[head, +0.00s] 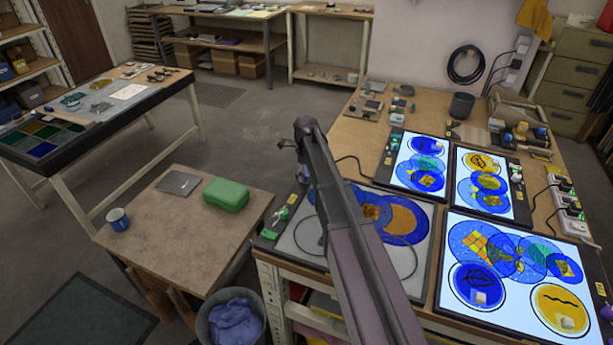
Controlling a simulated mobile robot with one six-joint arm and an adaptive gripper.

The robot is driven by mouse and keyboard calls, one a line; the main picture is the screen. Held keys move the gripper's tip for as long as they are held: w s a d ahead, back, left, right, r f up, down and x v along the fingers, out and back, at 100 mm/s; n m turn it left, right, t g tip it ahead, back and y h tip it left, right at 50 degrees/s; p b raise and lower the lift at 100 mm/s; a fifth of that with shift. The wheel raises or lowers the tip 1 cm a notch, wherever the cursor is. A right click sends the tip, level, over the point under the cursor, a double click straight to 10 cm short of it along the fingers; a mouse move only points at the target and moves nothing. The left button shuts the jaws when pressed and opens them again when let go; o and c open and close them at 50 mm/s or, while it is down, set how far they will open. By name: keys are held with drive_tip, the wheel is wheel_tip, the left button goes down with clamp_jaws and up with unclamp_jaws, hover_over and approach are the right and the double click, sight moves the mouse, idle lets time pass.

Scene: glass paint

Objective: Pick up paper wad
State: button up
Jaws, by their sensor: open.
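Two small pale lumps that look like paper wads lie on the large lit panel (512,318) at the lower right. One pale wad (480,298) sits on the blue disc with a leaf drawing. The other pale wad (567,323) sits on the yellow disc with a wavy line. They are too small to tell their texture. My arm reaches up across the middle of the head view. My gripper (284,144) is at its far end, small in view, open and apart from the lumps.
Two smaller lit panels (418,165) (484,182) and an unlit panel share the workbench. A low table (180,222) holds a green case (226,194), a blue mug (118,219) and a grey slab. A bin (232,318) with blue cloth stands below. Open floor lies behind.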

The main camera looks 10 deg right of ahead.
sight(306, 170)
idle(0.3)
drive_tip(key=c, duration=0.6)
drive_tip(key=shift+r, duration=0.2)
wheel_tip(306, 170, up, 4)
drive_tip(key=p, duration=0.4)
drive_tip(key=shift+f, duration=0.2)
drive_tip(key=s, duration=0.5)
drive_tip(key=s+d, duration=0.1)
drive_tip(key=s, duration=0.4)
drive_tip(key=s+d+r+p, duration=0.1)
drive_tip(key=s, duration=0.5)
drive_tip(key=shift+d, duration=0.15)
drive_tip(key=shift+w, duration=0.1)
